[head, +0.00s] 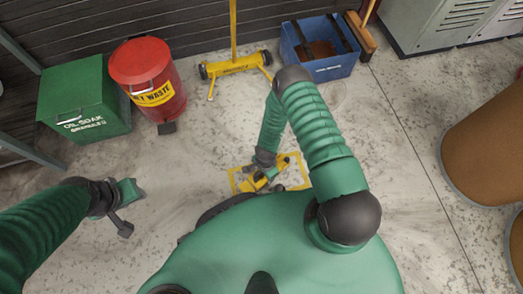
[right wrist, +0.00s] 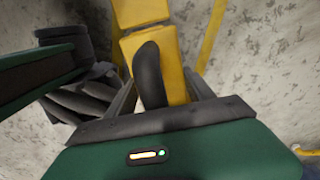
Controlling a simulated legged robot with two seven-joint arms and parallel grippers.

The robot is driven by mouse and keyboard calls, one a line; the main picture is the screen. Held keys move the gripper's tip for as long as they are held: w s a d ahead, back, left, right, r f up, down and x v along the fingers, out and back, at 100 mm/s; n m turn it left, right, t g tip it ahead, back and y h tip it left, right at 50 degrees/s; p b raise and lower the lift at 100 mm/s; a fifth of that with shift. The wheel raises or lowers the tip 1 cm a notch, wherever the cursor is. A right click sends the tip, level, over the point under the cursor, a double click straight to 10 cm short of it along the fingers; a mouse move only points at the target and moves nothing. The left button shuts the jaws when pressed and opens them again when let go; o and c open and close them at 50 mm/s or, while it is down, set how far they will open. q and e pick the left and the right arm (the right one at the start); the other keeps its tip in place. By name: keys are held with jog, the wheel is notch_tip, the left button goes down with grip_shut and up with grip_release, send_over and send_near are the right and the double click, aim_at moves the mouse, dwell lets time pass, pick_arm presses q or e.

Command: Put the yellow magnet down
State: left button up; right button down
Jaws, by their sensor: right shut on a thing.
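The yellow magnet (head: 258,183) is a yellow block with dark parts, low in front of my body in the head view. In the right wrist view the magnet (right wrist: 151,28) runs up from the gripper, with a black rounded lever or handle (right wrist: 148,75) on it. My right gripper (head: 265,168) is shut on the magnet. It lies over or within a yellow rectangle (head: 297,172) marked on the floor; I cannot tell whether the magnet touches the floor. My left gripper (head: 124,207) is off to the left, above bare floor; its finger opening is unclear.
A yellow wheeled stand (head: 233,66) with a pole is further back. A red waste can (head: 150,75), a green bin (head: 85,100) and a blue crate (head: 328,68) stand near the wall. Brown drums (head: 490,140) are at right. Floor around the rectangle is clear.

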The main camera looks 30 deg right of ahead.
jog(key=shift+a+f+b, duration=0.15)
jog(key=shift+a+b, duration=0.15)
jog(key=shift+a, duration=0.25)
jog(key=f+b, duration=0.3)
jog(key=shift+a+f, duration=0.2)
jog(key=shift+f, duration=0.1)
jog(key=shift+w+r, duration=0.1)
jog(key=shift+r, duration=0.05)
jog(key=shift+c, duration=1.9)
grip_release()
